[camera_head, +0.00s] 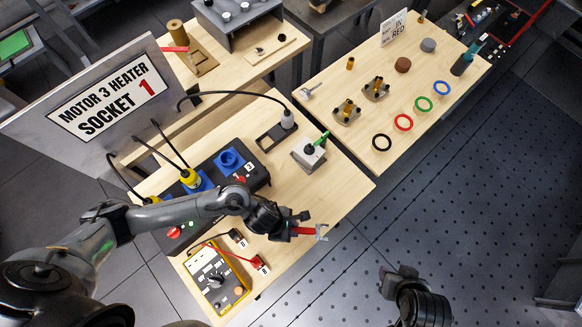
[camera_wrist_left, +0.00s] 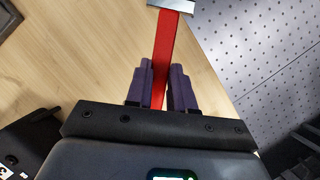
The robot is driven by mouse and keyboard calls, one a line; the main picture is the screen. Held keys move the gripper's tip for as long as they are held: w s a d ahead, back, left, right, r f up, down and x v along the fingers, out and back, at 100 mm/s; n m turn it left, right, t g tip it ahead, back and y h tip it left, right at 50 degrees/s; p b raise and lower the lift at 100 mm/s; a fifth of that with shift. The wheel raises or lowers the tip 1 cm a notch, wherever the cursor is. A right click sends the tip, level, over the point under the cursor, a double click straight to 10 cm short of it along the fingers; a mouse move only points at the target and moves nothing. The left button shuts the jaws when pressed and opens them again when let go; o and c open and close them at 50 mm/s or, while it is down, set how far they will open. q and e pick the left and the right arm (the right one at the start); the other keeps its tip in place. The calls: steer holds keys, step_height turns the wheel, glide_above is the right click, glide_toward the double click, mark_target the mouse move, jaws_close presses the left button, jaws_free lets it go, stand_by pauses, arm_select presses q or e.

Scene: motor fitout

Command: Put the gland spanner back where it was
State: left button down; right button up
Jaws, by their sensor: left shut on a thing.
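The gland spanner (camera_head: 307,230) has a red handle and a grey open-jaw head. My left gripper (camera_head: 290,228) is shut on its handle, over the near right part of the front wooden bench. In the left wrist view the red handle (camera_wrist_left: 166,50) runs up between the two purple-grey fingers (camera_wrist_left: 161,85), with the grey head at the top edge. The handle's lower end is hidden by the gripper. I cannot tell how high the spanner is above the bench. My right gripper (camera_head: 403,276) is over the dark floor, apart from everything; its finger opening is unclear.
A yellow multimeter (camera_head: 216,281) with black and red leads lies on the bench's front left. A black socket box (camera_head: 222,172) and a grey box with a green lever (camera_head: 309,152) stand behind. The right bench (camera_head: 445,67) holds coloured rings and brass parts. The bench's right corner is bare.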

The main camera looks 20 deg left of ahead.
arm_select(q)
steer(key=shift+a+f, duration=0.15)
steer(key=shift+f, duration=1.95)
steer(key=shift+f, duration=0.15)
steer(key=c, duration=1)
jaws_free()
